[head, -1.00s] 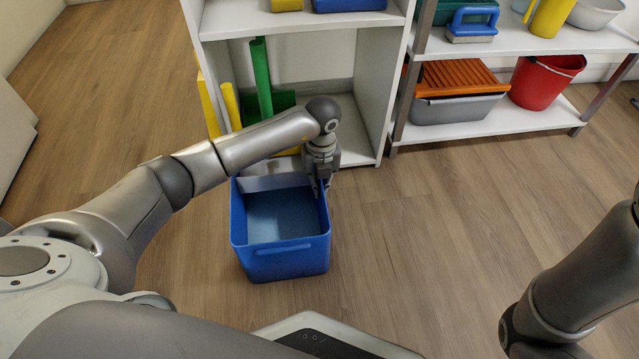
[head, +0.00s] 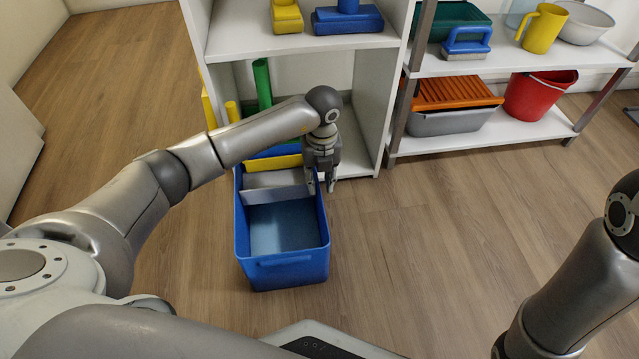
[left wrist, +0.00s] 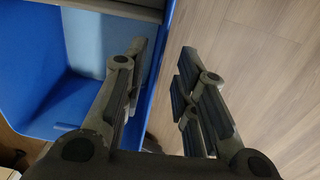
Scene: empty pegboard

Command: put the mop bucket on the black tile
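The mop bucket (head: 285,268) is a blue open box with a grey plate and a yellow part at its far end. It stands on the wood floor in front of the white shelf. My left gripper (head: 322,186) is open at the bucket's right rim. In the left wrist view my left gripper (left wrist: 166,88) has its fingers apart, one on the side of the mop bucket (left wrist: 85,127) and one over the floor, with the blue wall between them. It is not closed on the wall. My right gripper is out of view. No black tile shows.
A white shelf unit (head: 390,70) with yellow and blue items stands just behind the bucket. A metal rack (head: 530,128) at right holds a grey and orange bin (head: 455,120) and a red bucket (head: 540,95). The floor (head: 450,230) to the right is clear.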

